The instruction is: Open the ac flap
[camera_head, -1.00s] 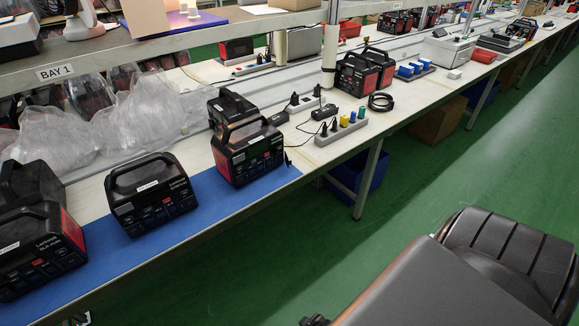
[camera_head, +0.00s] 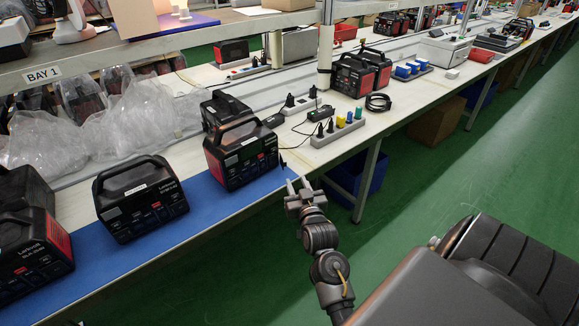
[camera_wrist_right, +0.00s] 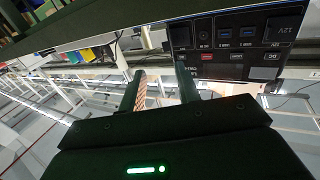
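Several black and red power stations stand along the bench. The one nearest my right gripper is a power station (camera_head: 240,160) at the right end of the blue mat, upright with its handle up. My right gripper (camera_head: 298,187) is just off the bench's front edge, right of and in front of that station, its fingers apart and empty. In the right wrist view a station's front panel (camera_wrist_right: 235,45) appears upside down, with ports and dark covers beyond the fingers (camera_wrist_right: 160,85). I cannot tell which cover is the ac flap. No flap visibly stands open. My left gripper is not in view.
Another power station (camera_head: 140,197) stands left on the blue mat (camera_head: 190,228). A grey power strip (camera_head: 337,131) with coloured plugs lies to the right. Clear plastic bags (camera_head: 110,125) lie behind. The green aisle floor (camera_head: 420,190) is open.

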